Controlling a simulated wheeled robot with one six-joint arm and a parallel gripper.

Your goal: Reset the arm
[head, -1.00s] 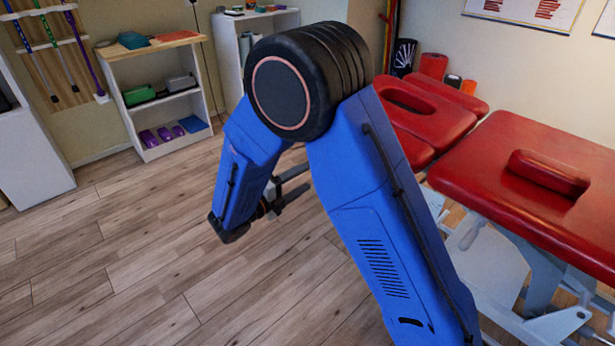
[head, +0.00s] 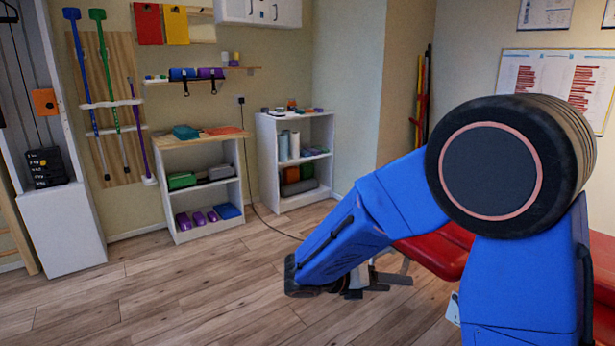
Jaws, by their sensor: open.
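My gripper (head: 391,277) shows in the head view, low and right of centre, beyond the end of my blue arm. Its dark fingers are apart and hold nothing that I can see. Part of it is hidden behind my forearm. My arm is bent at a large black joint at the right, and its forearm slopes down to the left. The gripper is in front of the red treatment table (head: 440,250), which my arm largely covers.
Two white shelf units, one with a wooden top (head: 200,187) and one further right (head: 297,160), stand along the back wall. A weight-stack cabinet (head: 68,230) is at the far left. A cable (head: 252,190) hangs to the floor. The wooden floor (head: 180,290) at the front left is clear.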

